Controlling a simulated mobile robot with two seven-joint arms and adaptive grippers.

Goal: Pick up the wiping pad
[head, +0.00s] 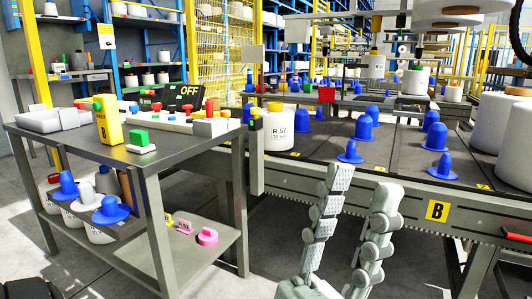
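I cannot tell for sure which thing is the wiping pad. A pink piece with a raised handle-like top (207,237) lies on the lower shelf of the grey table at the left and may be it. A smaller pink piece (184,227) and a yellow piece (168,219) lie beside it. My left gripper (364,180) is at the bottom middle, fingers upward in the picture, spread apart with nothing between them. It is to the right of the table, well apart from the shelf pieces. My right gripper is not in view.
The grey table (60,140) carries a yellow control box (107,121), a green-topped block (142,143) and a row of buttons. Its near legs border the shelf. A conveyor (300,172) with blue cones and bobbins runs behind my gripper. Floor between table and gripper is clear.

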